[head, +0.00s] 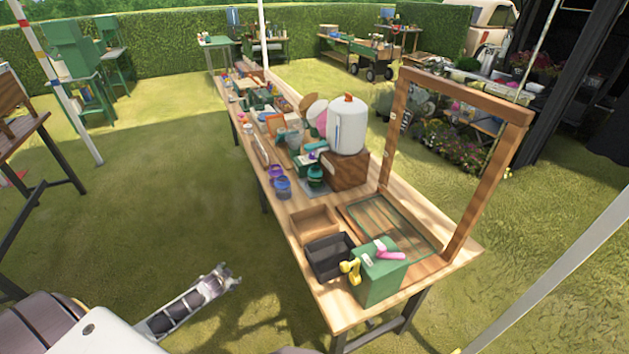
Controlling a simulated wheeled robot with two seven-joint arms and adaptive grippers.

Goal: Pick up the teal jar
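A small teal jar (315,175) with a dark lid stands upright on the long wooden table, just left of a brown wooden block. A blue jar (282,187) stands to its left, with a purple-rimmed one (275,171) behind it. My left gripper (225,276) is low at the lower left, over the grass and off the table, well apart from the teal jar. Its fingers are too small and blurred to tell if they are open. My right gripper is not in view.
A white dispenser (347,126) stands on the brown block (346,170) behind the teal jar. A wooden frame (480,175) rises at the right. A black bin (328,257) and a green box (378,276) fill the near end. Grass is open left of the table.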

